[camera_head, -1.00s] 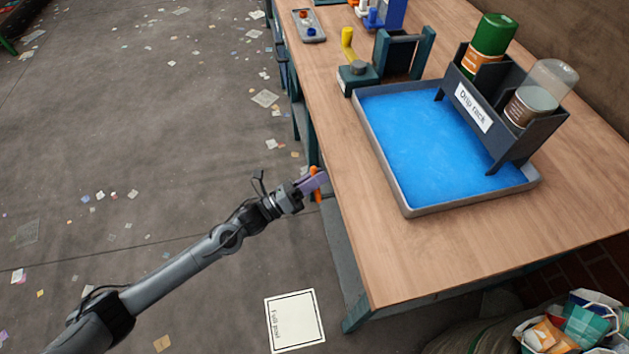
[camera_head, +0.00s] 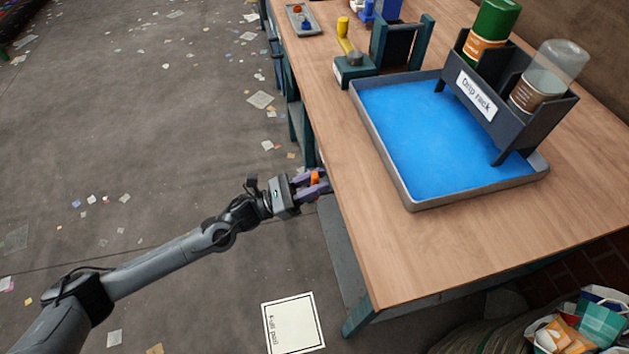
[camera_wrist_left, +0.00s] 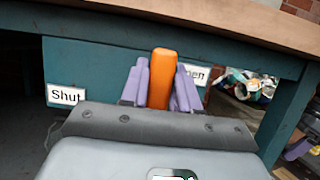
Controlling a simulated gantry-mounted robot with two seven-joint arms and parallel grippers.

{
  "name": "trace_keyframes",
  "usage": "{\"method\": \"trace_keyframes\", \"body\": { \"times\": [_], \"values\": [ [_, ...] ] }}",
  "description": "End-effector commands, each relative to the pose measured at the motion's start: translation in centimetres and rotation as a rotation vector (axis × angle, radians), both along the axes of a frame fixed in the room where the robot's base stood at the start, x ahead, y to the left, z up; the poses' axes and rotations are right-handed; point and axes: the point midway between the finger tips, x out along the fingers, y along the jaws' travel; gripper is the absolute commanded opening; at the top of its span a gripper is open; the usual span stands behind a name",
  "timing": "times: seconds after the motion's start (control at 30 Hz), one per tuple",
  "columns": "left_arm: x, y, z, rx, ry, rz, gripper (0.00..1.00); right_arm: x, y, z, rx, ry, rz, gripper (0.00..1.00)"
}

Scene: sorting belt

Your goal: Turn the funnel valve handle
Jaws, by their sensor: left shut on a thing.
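My left gripper (camera_head: 318,183) is at the near left side of the wooden table, just outside its edge. Its purple fingers are shut on an orange handle (camera_head: 315,177). In the left wrist view the orange handle (camera_wrist_left: 162,75) stands nearly upright between the fingers, its top showing above them. Behind it is a teal panel (camera_wrist_left: 95,62) under the tabletop. A white "Shut" label (camera_wrist_left: 66,96) is on the panel to the left. A second label (camera_wrist_left: 196,74), partly hidden by the right finger, shows "en". The handle's pivot is hidden.
The wooden tabletop (camera_head: 420,260) carries a blue-floored tray (camera_head: 470,200), a "Drip rack" (camera_head: 515,125) with two containers, and a teal stand (camera_head: 375,68) with a yellow part. Bags (camera_head: 595,325) lie at the lower right. A paper-strewn floor (camera_head: 150,140) is open to the left.

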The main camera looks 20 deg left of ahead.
Motion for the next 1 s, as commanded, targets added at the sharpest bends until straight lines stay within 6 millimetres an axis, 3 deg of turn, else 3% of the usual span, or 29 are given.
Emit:
{"method": "trace_keyframes", "body": {
  "times": [0.5, 0.53, 0.67, 1.0],
  "values": [
    [-0.09, -0.09, 0.12, 0.011, -0.021, 0.000, 0.00, 0.00, 0.08, -0.09, 0.004, 0.000, -0.002, 1.00],
    [-0.09, -0.09, 0.12, 0.011, -0.021, 0.000, 0.32, 0.00, 0.10, -0.09, 0.004, 0.000, -0.003, 1.00],
    [-0.09, -0.09, 0.10, 0.011, -0.020, 0.000, 0.51, 0.01, 0.16, -0.09, 0.007, 0.000, -0.004, 1.00],
    [-0.18, 0.09, -0.04, 0.011, -0.017, 0.000, 0.51, 0.01, 0.22, 0.03, 0.009, 0.000, -0.006, 1.00]
  ]
}}
